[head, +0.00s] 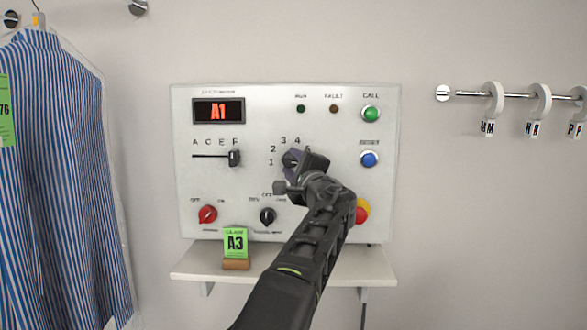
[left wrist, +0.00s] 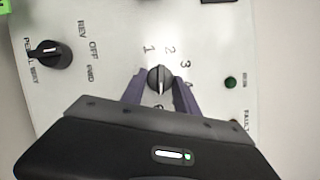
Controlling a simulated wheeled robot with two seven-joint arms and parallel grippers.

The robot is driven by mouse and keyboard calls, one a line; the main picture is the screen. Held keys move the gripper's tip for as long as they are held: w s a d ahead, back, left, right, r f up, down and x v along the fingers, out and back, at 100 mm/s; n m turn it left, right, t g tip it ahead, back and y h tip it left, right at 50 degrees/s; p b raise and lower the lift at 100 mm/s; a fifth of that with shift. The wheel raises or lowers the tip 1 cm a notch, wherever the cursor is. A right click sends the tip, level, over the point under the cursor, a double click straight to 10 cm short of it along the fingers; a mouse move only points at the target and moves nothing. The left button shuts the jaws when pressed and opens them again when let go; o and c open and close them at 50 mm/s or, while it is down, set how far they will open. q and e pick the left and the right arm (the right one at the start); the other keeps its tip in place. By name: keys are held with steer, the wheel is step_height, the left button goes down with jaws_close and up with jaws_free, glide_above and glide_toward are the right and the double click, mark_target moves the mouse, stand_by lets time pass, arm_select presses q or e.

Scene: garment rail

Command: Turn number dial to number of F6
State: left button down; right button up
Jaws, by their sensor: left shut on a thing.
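The number dial (left wrist: 159,79) is a small dark round knob with numbers around it on the white panel (head: 330,220). My left gripper (head: 292,160) is shut on the dial, with one purple finger on each side of it in the left wrist view (left wrist: 158,84). A light mark shows on the dial's lower part there, but which number it points at is unclear. The gripper hides most of the dial and some numbers in the head view. The letter slider (head: 235,157) sits at the right end, under F. My right gripper is not in view.
A red knob (head: 208,214) and a black direction knob (head: 267,216) are below. Green (head: 371,113) and blue (head: 369,159) buttons are at right; my arm partly covers a red button (head: 362,211). An A3 card (head: 236,243) stands on the shelf (head: 205,265). A striped shirt (head: 55,180) hangs left.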

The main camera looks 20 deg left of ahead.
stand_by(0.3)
arm_select(q)
steer(key=c, duration=0.9)
jaws_free()
steer(key=shift+s+d+f+b, duration=0.15)
steer(key=shift+s+d+b, duration=0.05)
steer(key=shift+b, duration=0.1)
steer(key=b+v, duration=0.3)
steer(key=v, duration=0.4)
